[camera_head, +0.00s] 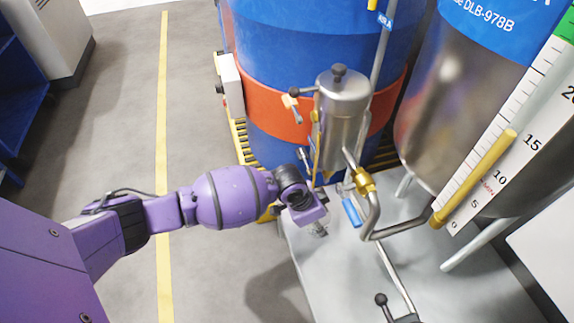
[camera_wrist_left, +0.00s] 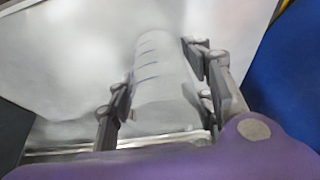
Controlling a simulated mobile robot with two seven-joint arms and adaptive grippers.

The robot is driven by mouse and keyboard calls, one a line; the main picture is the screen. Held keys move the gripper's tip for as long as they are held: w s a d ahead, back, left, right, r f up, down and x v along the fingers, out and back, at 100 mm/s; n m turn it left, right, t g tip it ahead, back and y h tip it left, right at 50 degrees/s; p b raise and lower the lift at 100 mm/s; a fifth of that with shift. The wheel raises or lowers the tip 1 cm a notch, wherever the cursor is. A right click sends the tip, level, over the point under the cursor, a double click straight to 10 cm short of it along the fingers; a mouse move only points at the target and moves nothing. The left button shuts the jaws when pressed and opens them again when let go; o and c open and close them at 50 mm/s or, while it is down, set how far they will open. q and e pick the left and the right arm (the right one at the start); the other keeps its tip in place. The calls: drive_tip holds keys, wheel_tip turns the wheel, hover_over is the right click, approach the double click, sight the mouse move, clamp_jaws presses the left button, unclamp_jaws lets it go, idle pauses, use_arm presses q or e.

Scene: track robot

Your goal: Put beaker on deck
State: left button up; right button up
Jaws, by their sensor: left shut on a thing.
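My left gripper (camera_head: 317,228) reaches in from the left, at the left edge of the pale grey deck (camera_head: 345,285), below the steel vessel. In the left wrist view, the beaker (camera_wrist_left: 160,75) is a pale, translucent cylinder with dark graduation lines. It lies between the two fingers of my left gripper (camera_wrist_left: 168,95), which is shut on it. The deck also shows behind it in the left wrist view (camera_wrist_left: 70,55). In the head view the beaker is mostly hidden by the gripper. I cannot tell whether it touches the deck. My right gripper is out of view.
A steel vessel (camera_head: 343,105) with a brass-fitted pipe and blue-handled valve (camera_head: 352,212) stands close to my gripper. A blue and orange drum (camera_head: 270,60) stands behind, and a large steel tank (camera_head: 440,100) at right. The floor left of the deck is open, with a yellow line (camera_head: 163,130).

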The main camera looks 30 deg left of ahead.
use_arm(q)
drive_tip(key=shift+w+r, duration=0.25)
drive_tip(key=shift+r, duration=0.05)
drive_tip(key=shift+f, duration=0.1)
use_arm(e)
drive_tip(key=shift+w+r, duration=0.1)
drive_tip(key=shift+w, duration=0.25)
use_arm(q)
drive_tip(key=o, duration=1.1)
drive_tip(key=shift+o, duration=0.8)
drive_tip(key=p+v, duration=0.4)
drive_tip(key=v, duration=0.3)
drive_tip(key=shift+r, duration=0.3)
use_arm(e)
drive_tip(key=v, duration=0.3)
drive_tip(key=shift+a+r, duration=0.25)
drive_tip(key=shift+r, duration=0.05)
use_arm(q)
drive_tip(key=shift+s, duration=0.1)
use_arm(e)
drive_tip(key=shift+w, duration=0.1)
